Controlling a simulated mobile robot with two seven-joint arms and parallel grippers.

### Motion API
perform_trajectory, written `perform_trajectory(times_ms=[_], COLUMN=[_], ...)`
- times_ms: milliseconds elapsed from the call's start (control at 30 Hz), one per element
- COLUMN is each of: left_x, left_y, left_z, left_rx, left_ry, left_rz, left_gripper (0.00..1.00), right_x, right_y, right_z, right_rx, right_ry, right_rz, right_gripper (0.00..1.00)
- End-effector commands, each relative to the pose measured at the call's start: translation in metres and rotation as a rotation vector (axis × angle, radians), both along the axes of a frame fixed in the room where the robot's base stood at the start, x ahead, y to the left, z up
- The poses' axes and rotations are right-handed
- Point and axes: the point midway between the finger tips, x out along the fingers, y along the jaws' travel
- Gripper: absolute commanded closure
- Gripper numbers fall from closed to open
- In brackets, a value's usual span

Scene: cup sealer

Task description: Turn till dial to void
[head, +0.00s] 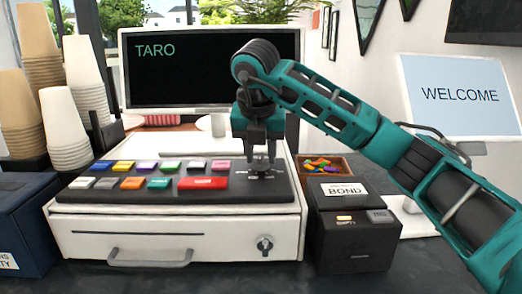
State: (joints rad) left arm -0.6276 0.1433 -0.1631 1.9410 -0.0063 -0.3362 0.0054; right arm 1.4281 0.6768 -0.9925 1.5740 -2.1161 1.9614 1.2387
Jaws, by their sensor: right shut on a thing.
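The till (180,215) stands in the middle of the dark counter in the head view, white with a dark key panel of coloured buttons. Its dial (262,173) is at the right end of the key panel, with small white markings around it. My right gripper (261,165) points down over the dial from above and is shut on it. The fingers and the wrist hide most of the dial, so I cannot read which marking it points to. My left gripper is not in view.
A black printer box (355,240) stands close on the till's right, with a wooden tray of coloured pieces (325,166) behind it. Cup stacks (66,128) stand at the left. The TARO screen (200,75) is behind the till; a WELCOME screen (458,95) is at the right.

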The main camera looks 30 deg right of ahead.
Motion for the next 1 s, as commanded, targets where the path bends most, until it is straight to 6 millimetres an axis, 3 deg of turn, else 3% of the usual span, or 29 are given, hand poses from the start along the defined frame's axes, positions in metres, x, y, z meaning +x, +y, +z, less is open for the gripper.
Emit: perform_trajectory(times_ms=[400, 967, 1000], left_x=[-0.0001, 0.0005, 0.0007], left_y=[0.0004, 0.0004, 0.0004], left_z=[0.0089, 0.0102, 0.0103], left_rx=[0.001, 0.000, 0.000], left_ry=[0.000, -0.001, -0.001], left_rz=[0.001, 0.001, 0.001], left_gripper=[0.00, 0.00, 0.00], right_x=[0.0009, 0.0010, 0.0010], right_y=[0.0005, 0.0002, 0.0002], right_z=[0.0023, 0.0015, 0.0015], right_rx=[0.000, 0.001, 0.001], right_ry=[-0.004, -0.004, -0.004], right_rz=[-0.212, -0.250, -0.250], right_gripper=[0.94, 0.94, 0.62])
